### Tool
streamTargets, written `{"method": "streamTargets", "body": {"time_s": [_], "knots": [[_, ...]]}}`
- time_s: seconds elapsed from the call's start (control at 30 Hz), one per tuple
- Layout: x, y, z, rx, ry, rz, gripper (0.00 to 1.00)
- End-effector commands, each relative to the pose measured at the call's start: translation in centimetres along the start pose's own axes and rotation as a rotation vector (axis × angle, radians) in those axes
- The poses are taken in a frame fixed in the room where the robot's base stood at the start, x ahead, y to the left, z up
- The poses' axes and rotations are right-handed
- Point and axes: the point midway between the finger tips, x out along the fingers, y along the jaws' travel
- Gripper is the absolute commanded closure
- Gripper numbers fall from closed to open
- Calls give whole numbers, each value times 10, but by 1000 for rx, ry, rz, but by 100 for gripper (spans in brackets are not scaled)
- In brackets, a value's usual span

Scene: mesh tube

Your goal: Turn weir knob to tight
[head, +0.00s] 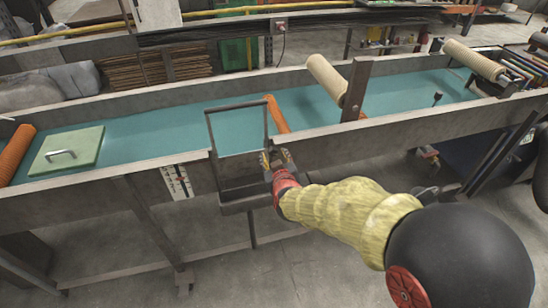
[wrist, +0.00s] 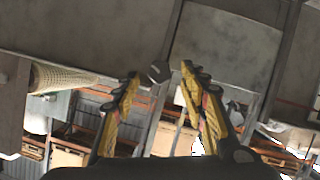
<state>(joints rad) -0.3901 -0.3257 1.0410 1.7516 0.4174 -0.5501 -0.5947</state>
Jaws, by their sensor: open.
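My gripper (head: 274,160) is at the front wall of the trough, beside the right post of the dark weir frame (head: 209,125). In the wrist view its two yellow fingers stand apart, and the gripper (wrist: 161,70) is open and holds nothing. A small dark knob (wrist: 158,73), which looks like the weir knob, shows between the fingertips. I cannot tell how far ahead of them it is or whether they touch it. In the head view the gripper hides the knob. Its tight mark and its turn angle cannot be read.
The long trough (head: 85,195) holds teal liquid (head: 190,125). A green lid with a handle (head: 65,152) and an orange mesh tube (head: 16,155) lie at left. A beige roller (head: 326,80) and an upright post (head: 356,90) stand right of the weir frame.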

Motion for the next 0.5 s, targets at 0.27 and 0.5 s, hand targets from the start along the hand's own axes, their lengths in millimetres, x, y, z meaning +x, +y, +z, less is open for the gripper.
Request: {"method": "streamTargets", "body": {"time_s": [0.27,0.5], "knots": [[27,0,1,0,0,0,57],[28,0,-1,0,1,1,57]]}}
